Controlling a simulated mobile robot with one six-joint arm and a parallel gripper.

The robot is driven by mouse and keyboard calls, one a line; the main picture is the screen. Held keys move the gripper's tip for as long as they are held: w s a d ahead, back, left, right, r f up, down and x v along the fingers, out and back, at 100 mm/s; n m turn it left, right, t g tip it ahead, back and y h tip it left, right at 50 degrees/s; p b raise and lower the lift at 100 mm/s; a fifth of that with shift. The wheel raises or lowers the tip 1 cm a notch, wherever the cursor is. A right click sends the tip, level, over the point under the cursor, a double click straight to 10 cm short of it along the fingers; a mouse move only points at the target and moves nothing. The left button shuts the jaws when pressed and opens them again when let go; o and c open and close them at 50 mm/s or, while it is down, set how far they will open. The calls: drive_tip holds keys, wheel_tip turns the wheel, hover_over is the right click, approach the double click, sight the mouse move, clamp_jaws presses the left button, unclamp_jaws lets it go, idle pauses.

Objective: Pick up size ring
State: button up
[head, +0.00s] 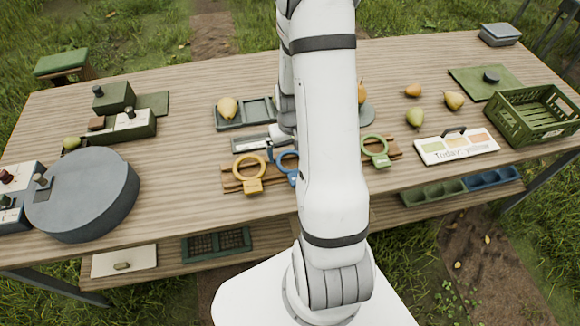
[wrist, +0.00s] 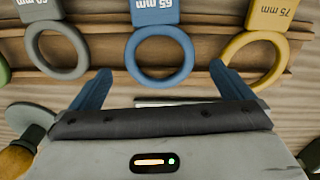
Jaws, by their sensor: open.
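Several size rings lie in a row on a wooden rack (head: 230,183). The wrist view shows a grey 60 mm ring (wrist: 83,60), a blue 65 mm ring (wrist: 160,83) and a yellow 75 mm ring (wrist: 228,50), with a green edge at far left. In the head view the yellow ring (head: 252,187), part of the blue ring (head: 290,178) and a green ring (head: 380,160) show; my arm hides the grey one. My gripper (wrist: 160,70) is open and empty, its blue fingertips either side of the blue ring's loop. Whether they touch any ring cannot be told.
A grey tray with a pear (head: 228,108) lies behind the rack. A round grey turntable (head: 85,195) stands at left. A colour card (head: 455,147), loose pears (head: 415,117) and a green crate (head: 535,130) are at right. The table between turntable and rack is clear.

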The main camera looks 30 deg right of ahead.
drive_tip(key=shift+f, duration=1.75)
drive_tip(key=shift+w, duration=0.1)
drive_tip(key=c, duration=0.9)
drive_tip(key=shift+r, duration=0.1)
